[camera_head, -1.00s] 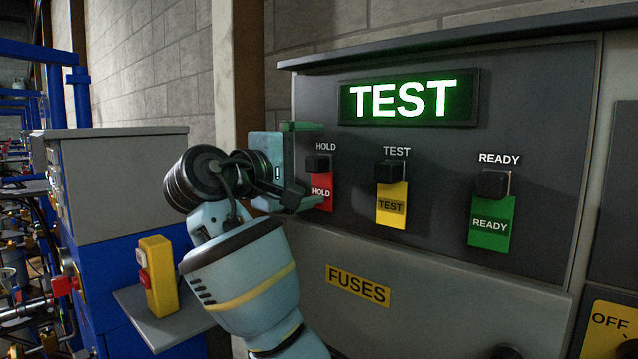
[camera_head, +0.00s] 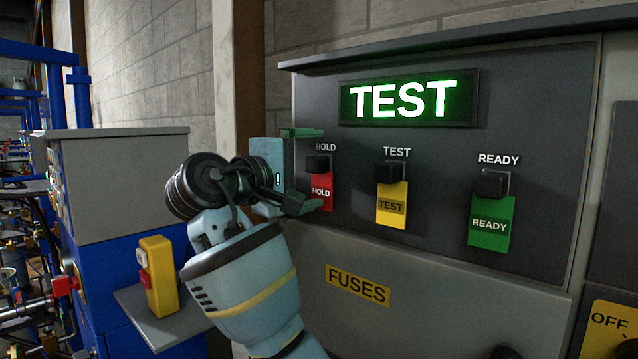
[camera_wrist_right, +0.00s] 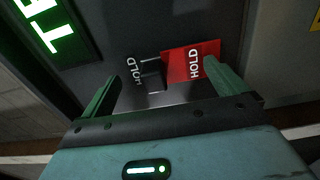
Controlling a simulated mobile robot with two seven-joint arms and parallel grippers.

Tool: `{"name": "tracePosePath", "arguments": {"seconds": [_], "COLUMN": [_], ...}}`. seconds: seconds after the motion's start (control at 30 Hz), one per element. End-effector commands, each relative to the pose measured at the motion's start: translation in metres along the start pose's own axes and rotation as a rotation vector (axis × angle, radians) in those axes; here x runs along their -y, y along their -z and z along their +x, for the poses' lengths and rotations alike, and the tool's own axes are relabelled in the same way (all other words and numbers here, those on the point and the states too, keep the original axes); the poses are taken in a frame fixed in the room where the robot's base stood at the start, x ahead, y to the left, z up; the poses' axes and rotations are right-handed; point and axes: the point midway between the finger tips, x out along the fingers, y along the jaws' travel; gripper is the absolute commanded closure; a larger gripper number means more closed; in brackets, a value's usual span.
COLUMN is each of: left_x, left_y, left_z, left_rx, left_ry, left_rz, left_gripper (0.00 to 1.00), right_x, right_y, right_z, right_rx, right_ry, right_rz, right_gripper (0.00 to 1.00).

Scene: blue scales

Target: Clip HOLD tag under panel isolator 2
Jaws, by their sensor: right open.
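The red HOLD tag (camera_head: 321,192) hangs from a dark clip (camera_head: 318,163) under the HOLD label on the grey panel, left of the other tags. My right gripper (camera_head: 322,167) is open at this clip, one finger above it and one lower beside the tag. In the right wrist view the HOLD tag (camera_wrist_right: 191,62) and its clip show ahead, between the spread fingers of the gripper (camera_wrist_right: 162,72). I cannot tell whether the fingers touch them. No label for isolator 2 is readable. My left gripper is out of view.
A yellow TEST tag (camera_head: 391,205) and a green READY tag (camera_head: 491,222) hang to the right. A lit TEST display (camera_head: 408,100) is above. A yellow button box (camera_head: 157,275) stands on a shelf at lower left. A yellow OFF plate (camera_head: 608,330) is at lower right.

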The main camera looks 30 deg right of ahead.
Motion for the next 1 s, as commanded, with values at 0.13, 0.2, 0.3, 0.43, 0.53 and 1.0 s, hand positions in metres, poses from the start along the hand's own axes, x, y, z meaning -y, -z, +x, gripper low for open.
{"name": "tracePosePath", "arguments": {"seconds": [0.13, 0.2, 0.3, 0.43, 0.53, 1.0], "left_x": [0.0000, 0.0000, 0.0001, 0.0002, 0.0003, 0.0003], "left_y": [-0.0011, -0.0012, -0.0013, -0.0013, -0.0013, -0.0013], "left_z": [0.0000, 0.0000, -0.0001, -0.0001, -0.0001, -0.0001], "left_rx": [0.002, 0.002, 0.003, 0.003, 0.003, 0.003], "left_ry": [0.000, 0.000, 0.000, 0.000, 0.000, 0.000], "left_rz": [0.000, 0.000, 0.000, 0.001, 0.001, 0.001], "left_gripper": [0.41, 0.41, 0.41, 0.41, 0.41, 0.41], "right_x": [0.0077, 0.0092, 0.0098, 0.0098, 0.0096, 0.0089], "right_y": [0.0007, 0.0008, 0.0009, 0.0010, 0.0010, 0.0008], "right_z": [0.0018, 0.0019, 0.0019, 0.0019, 0.0019, 0.0018], "right_rx": [0.003, 0.003, 0.003, 0.003, 0.003, 0.002], "right_ry": [0.007, 0.007, 0.007, 0.007, 0.007, 0.005], "right_rz": [-0.005, -0.006, -0.006, -0.006, -0.006, -0.005], "right_gripper": [0.00, 0.00, 0.00, 0.00, 0.00, 0.17]}}
